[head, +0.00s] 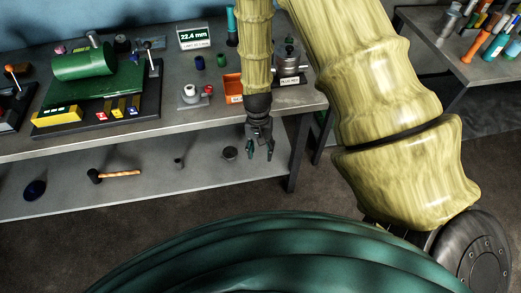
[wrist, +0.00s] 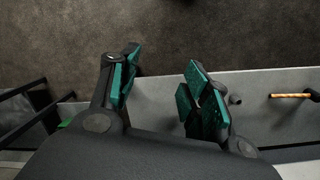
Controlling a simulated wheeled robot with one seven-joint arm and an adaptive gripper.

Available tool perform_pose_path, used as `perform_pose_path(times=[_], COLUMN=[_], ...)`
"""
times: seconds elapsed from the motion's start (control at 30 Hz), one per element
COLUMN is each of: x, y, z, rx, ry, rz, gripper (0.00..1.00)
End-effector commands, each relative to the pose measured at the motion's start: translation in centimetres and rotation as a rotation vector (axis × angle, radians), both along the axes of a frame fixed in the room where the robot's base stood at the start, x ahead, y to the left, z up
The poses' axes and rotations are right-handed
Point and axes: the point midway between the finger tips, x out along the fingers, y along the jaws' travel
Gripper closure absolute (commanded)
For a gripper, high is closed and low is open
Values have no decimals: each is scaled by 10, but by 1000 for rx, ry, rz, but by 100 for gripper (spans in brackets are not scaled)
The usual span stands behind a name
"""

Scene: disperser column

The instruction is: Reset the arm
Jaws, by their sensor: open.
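My arm is the thick yellow-cream limb that reaches from the right of the head view over the bench. My gripper (head: 260,149) hangs pointing down just off the bench's front edge, above the lower shelf. In the wrist view my gripper (wrist: 160,95) shows its two green-padded fingers spread apart with nothing between them. Behind the gap there are the dark floor and part of the grey lower shelf.
The bench (head: 195,127) carries a green cylindrical machine (head: 85,65), an orange bin (head: 233,88) and a 22.4 mm display (head: 194,38). A hammer (head: 118,173) lies on the lower shelf (head: 75,190). Another table (head: 440,48) with bottles stands at the right. Open floor (wrist: 200,30) lies in front.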

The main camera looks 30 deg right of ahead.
Motion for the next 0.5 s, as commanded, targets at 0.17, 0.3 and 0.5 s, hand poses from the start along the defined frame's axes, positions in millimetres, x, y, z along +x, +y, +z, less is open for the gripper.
perform_pose_path(times=[0.17,0.3,0.5], x=[0,0,-4], y=[0,0,0], z=[0,0,-6], rx=[0,0,-2], ry=[0,0,0], rz=[0,0,9], gripper=[53,53,53])
